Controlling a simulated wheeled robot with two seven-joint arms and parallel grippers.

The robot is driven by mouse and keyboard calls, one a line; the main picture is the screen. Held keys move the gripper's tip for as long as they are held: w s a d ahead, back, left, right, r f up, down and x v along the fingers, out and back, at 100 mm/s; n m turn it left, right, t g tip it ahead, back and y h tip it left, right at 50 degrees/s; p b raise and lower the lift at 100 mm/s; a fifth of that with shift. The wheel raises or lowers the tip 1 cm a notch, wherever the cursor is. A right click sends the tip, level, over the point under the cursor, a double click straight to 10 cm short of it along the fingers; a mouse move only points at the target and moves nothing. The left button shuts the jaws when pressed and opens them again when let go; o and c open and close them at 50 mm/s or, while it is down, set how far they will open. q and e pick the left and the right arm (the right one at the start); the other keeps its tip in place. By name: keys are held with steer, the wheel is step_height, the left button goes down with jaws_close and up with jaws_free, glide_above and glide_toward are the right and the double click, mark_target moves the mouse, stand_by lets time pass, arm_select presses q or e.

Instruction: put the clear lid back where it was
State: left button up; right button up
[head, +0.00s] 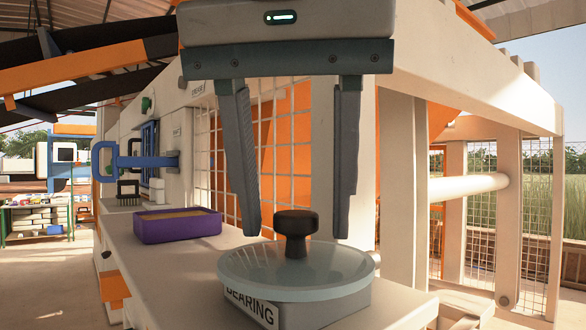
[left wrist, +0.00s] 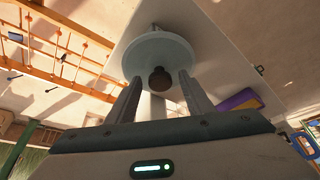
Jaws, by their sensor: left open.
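The clear lid (head: 253,264) is a round, pale glassy dish with a black knob (head: 296,232) on top. It sits level over a grey container labelled "BEARING" (head: 252,306) on the ledge. My left gripper (head: 296,232) is open above it, with its two fingers hanging down on either side of the knob, apart from it as far as I can tell. The left wrist view also shows the lid (left wrist: 158,50) and the dark knob (left wrist: 161,79) between the open fingers. My right gripper is not in view.
A purple tray (head: 178,228) with brownish contents stands on the white ledge (head: 190,255) left of the lid. A mesh guard (head: 228,170) and pale posts stand behind and to the right.

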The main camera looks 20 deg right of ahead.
arm_select(q)
steer(key=shift+r, duration=0.25)
steer(key=shift+s+a+r, duration=0.1)
steer(key=shift+s+r, duration=0.15)
steer(key=shift+r, duration=0.25)
steer(key=b+v, duration=0.1)
steer(key=v, duration=0.9)
steer(key=shift+r, duration=0.35)
